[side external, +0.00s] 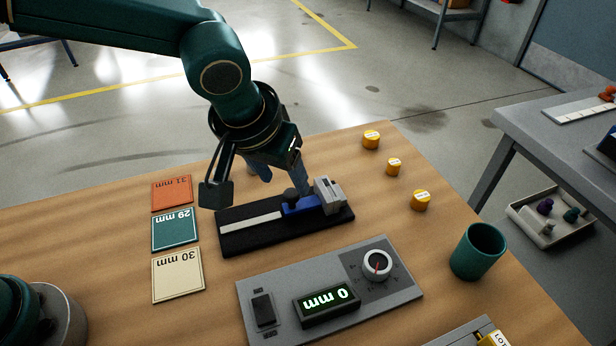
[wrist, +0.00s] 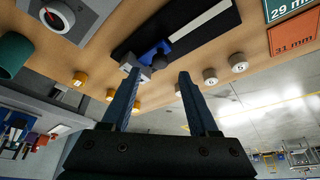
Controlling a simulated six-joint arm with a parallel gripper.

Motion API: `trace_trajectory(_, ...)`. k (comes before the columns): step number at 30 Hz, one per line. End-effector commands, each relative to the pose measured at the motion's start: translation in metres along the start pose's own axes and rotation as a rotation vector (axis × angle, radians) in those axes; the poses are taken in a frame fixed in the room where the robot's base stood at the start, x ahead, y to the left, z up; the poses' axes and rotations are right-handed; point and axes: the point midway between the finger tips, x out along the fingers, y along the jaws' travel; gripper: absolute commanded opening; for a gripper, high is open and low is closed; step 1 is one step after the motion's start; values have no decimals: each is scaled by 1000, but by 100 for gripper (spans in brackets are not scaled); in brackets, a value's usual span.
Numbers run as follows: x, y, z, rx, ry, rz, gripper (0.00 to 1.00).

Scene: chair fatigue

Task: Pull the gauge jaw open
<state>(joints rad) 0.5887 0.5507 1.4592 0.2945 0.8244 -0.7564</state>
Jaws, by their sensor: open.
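The gauge (side external: 235,240) lies on the wooden table as a black base with a white strip. Its blue sliding jaw (side external: 301,205), topped by a dark knob (side external: 291,195), sits right up against the grey end block (side external: 329,195). A display (side external: 327,303) in front reads 0 mm. My gripper (side external: 284,181) is open and empty, with its blue fingers just behind and above the jaw. In the wrist view, the open fingertips (wrist: 158,73) lie either side of the knob (wrist: 158,61) in the picture; I cannot tell whether they touch it.
Orange, teal and cream cards marked 31, 29 and 30 mm (side external: 178,275) lie left of the gauge. A grey panel with a dial (side external: 377,264) lies in front. Yellow cylinders (side external: 371,139) and a green cup (side external: 478,250) stand to the right. White-topped cylinders (wrist: 238,64) show in the wrist view.

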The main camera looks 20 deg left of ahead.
Motion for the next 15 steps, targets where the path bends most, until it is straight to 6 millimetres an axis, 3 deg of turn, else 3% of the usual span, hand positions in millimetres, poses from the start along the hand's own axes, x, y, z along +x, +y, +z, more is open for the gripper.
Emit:
trace_trajectory(9,37,0,0,0,-2,1,60)
trace_trajectory(15,47,0,0,0,0,2,60)
